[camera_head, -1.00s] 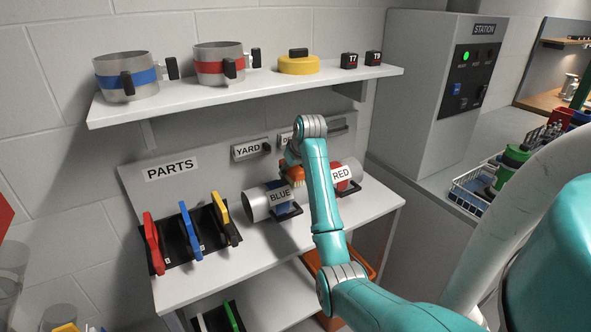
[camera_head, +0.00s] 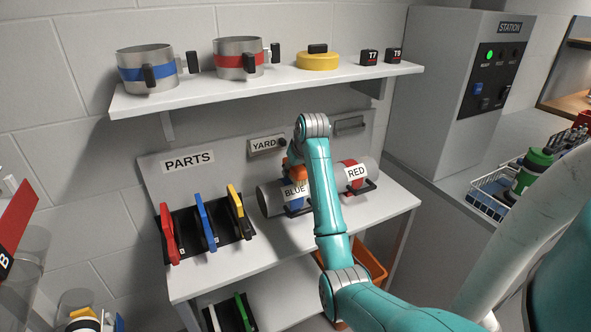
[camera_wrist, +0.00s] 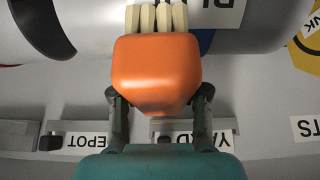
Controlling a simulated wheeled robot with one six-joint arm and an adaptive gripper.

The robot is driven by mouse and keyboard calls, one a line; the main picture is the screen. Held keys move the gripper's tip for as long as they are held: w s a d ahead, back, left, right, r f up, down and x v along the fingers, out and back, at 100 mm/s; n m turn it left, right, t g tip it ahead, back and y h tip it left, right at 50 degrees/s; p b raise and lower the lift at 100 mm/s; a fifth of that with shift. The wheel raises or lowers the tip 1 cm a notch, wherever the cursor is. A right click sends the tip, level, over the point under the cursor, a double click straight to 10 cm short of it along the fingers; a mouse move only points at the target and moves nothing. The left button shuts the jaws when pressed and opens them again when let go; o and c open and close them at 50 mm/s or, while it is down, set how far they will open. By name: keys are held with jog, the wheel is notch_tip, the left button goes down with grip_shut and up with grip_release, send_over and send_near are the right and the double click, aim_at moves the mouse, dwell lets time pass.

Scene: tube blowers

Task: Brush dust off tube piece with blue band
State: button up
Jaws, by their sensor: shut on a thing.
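The tube piece with the blue band (camera_head: 268,200) lies on its side on the parts bench, grey with a "BLUE" label. It also shows across the top of the wrist view (camera_wrist: 95,22), with a bit of its blue band at the edge. My gripper (camera_wrist: 159,92) is shut on an orange brush (camera_wrist: 157,65) with pale bristles (camera_wrist: 157,18). The bristles point at the tube and overlap it in the wrist view; I cannot tell whether they touch. In the head view the brush (camera_head: 297,166) is just above the tube, and my arm hides the gripper's fingers.
A red-banded tube (camera_head: 362,166) lies to the right on the same bench (camera_head: 275,245). A rack with red, blue and yellow clamp-like parts (camera_head: 206,222) stands to the left. The shelf above (camera_head: 290,82) holds two banded rings, a yellow piece and small black blocks.

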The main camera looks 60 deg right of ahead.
jog(key=shift+r, duration=3.05)
